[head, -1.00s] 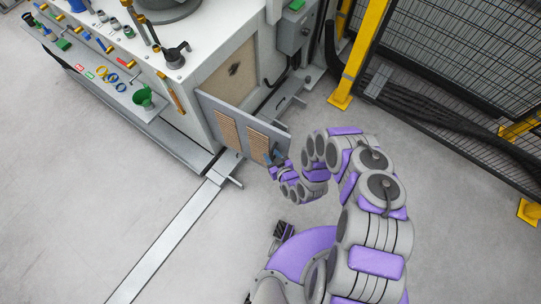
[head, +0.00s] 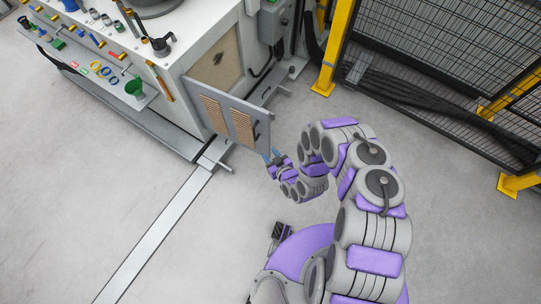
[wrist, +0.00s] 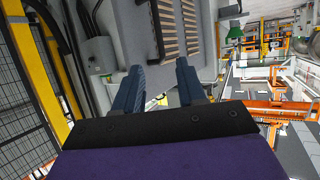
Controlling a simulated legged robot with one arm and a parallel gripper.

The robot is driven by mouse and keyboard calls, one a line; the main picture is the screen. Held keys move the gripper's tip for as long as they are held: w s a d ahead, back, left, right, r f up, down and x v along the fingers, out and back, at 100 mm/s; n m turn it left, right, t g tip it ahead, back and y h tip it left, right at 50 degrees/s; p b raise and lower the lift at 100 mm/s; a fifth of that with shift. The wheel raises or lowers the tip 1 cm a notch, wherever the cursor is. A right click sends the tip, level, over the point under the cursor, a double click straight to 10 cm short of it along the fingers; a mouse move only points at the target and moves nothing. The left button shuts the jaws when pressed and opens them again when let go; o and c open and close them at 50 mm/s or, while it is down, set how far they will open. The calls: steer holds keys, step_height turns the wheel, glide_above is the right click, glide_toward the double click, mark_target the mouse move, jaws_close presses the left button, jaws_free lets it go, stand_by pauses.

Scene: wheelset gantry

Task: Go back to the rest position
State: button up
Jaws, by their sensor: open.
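My gripper (head: 270,157) is at the end of my curled purple and grey arm, just right of and below an open cabinet door. In the wrist view my gripper (wrist: 158,88) shows two blue fingers, open and apart, with nothing between them. The vented door (head: 231,112) hangs open from the white machine cabinet, with a dark handle near its right edge. In the wrist view the door (wrist: 190,45) lies beyond the fingertips. The gripper appears clear of the door.
The white machine (head: 205,65) has a side shelf (head: 95,75) with tools, rings and a green funnel (head: 134,88). A yellow-posted mesh fence (head: 440,70) stands at the right. A metal floor strip (head: 150,240) runs to the lower left. The grey floor around is mostly clear.

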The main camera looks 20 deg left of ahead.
steer(key=shift+a+f, duration=0.15)
steer(key=shift+a, duration=0.3)
steer(key=shift+d, duration=0.1)
